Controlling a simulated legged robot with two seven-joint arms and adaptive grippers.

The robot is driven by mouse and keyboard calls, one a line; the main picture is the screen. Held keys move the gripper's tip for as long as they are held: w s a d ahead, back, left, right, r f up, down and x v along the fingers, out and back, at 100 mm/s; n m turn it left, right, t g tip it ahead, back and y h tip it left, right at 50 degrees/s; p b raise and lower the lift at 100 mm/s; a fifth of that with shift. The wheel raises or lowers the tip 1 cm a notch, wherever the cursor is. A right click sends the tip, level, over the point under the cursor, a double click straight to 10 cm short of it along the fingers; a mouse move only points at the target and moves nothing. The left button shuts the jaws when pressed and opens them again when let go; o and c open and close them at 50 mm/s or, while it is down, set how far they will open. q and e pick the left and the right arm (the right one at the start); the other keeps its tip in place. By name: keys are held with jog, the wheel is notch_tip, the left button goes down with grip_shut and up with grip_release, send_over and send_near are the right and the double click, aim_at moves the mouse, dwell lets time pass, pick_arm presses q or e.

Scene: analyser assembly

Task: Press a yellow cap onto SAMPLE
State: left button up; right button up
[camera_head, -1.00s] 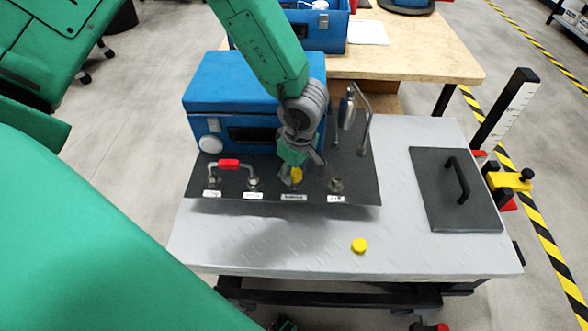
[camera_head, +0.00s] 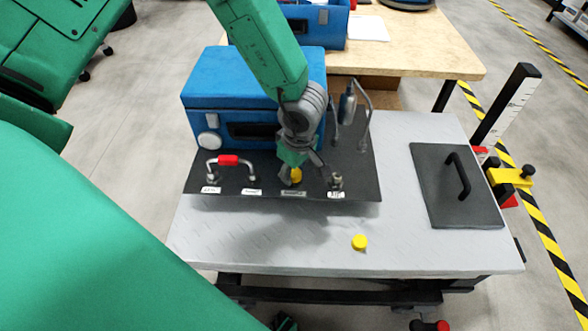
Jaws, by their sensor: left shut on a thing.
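The SAMPLE label (camera_head: 293,194) is on the front edge of the dark panel, below the port under my left gripper. My left gripper (camera_head: 300,177) points down over that port. It is shut on a yellow cap (camera_head: 296,175), which shows between its fingers at the SAMPLE port. The fingers hide most of the port, so I cannot tell how far the cap sits on it. A second yellow cap (camera_head: 359,242) lies loose on the grey table top near its front edge. My right gripper is not in view.
The dark panel (camera_head: 230,180) carries a red-handled metal tube (camera_head: 229,160) at left and a bare metal fitting (camera_head: 336,181) right of SAMPLE. A blue case (camera_head: 232,85) stands behind. A black lid with a handle (camera_head: 440,200) lies at right. The front table top is mostly clear.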

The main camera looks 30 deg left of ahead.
pick_arm(q)
jog(key=o, duration=1)
jog(key=shift+f, duration=0.1)
jog(key=r, duration=0.4)
jog(key=d+r, duration=0.1)
jog(key=r, duration=0.6)
jog(key=shift+s+d+r, duration=0.15)
jog(key=shift+d+r, duration=0.05)
jog(key=shift+r, duration=0.2)
